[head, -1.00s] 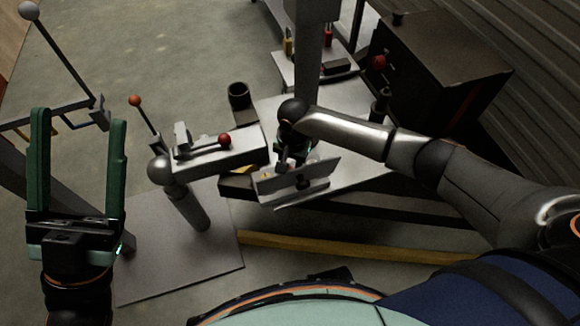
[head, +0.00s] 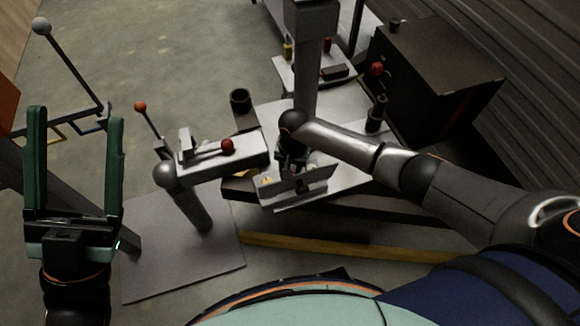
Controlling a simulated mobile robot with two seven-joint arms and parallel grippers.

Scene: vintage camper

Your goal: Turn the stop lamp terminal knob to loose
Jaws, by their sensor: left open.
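My left gripper (head: 76,160) is at the left of the head view, with two green fingers spread wide and nothing between them. My right arm reaches in from the right. Its dark wrist end (head: 293,140) is over a grey bench, behind a tilted metal plate with a small yellow warning label (head: 266,182). The right gripper's fingers are hidden there, so I cannot tell their state. I cannot make out a stop lamp terminal knob; it may be hidden behind the plate or my right wrist.
A grey post-mounted fixture (head: 215,160) with a red ball knob (head: 227,145) stands left of the bench. A dark cabinet (head: 440,75) stands at back right. A yellow strip (head: 330,248) lies in front.

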